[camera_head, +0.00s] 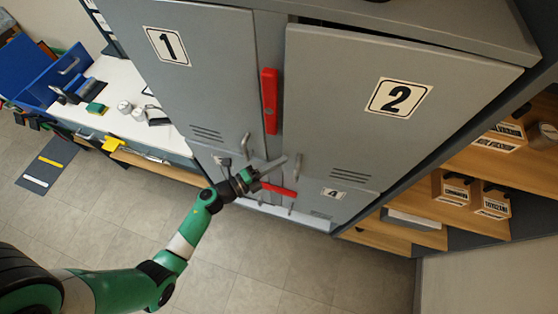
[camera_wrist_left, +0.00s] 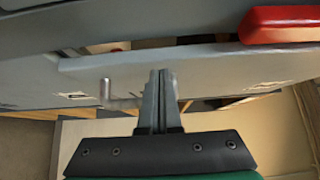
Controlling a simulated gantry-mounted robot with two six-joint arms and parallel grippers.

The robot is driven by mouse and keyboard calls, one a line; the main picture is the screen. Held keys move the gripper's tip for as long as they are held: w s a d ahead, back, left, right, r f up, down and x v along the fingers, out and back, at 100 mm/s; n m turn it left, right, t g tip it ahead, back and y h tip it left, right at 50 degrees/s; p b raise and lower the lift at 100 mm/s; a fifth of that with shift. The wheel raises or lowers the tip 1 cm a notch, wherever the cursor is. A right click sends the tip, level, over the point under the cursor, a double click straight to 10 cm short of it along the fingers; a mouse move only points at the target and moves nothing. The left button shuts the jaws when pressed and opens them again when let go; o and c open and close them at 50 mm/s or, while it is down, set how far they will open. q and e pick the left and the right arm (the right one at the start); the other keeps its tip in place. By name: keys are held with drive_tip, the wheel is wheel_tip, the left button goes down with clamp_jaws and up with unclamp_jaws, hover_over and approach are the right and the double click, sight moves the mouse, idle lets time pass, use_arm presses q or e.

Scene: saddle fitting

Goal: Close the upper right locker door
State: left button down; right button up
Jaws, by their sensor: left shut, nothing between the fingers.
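The upper right locker door (camera_head: 345,95), marked 2, is a grey panel in the head view. A dark gap shows along its top edge, so it stands slightly ajar from the cabinet frame. My left gripper (camera_head: 284,163) is at the door's lower left corner, close to its handle; whether it touches the door I cannot tell. In the left wrist view its fingers (camera_wrist_left: 159,98) are pressed together and empty, in front of a grey panel with a handle (camera_wrist_left: 108,95). My right gripper is not in view.
Door 1 (camera_head: 190,85) is to the left and door 4 (camera_head: 330,200) below. A red vertical bar (camera_head: 269,100) sits between the upper doors, and a lower red bar (camera_head: 278,189) is near my gripper. Wooden shelves with boxes (camera_head: 455,190) stand right; a white workbench (camera_head: 125,90) stands left.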

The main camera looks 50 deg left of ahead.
use_arm(q)
drive_tip(key=shift+w+a, duration=0.1)
drive_tip(key=w+a+h, duration=0.1)
drive_tip(key=w+a+m+b, duration=0.1)
drive_tip(key=shift+w+a+f+h, duration=0.2)
drive_tip(key=shift+w+h, duration=0.1)
drive_tip(key=shift+h, duration=0.1)
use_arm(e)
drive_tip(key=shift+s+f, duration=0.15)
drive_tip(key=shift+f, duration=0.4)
use_arm(q)
drive_tip(key=shift+g, duration=0.3)
drive_tip(key=s+d+p, duration=0.1)
drive_tip(key=s+d, duration=0.1)
drive_tip(key=shift+s+d+r+p, duration=0.1)
drive_tip(key=shift+s+r+p, duration=0.2)
drive_tip(key=shift+s+p, duration=0.1)
drive_tip(key=v, duration=1)
drive_tip(key=shift+s+d+f, duration=0.2)
drive_tip(key=shift+s+d, duration=0.15)
drive_tip(key=shift+s, duration=0.05)
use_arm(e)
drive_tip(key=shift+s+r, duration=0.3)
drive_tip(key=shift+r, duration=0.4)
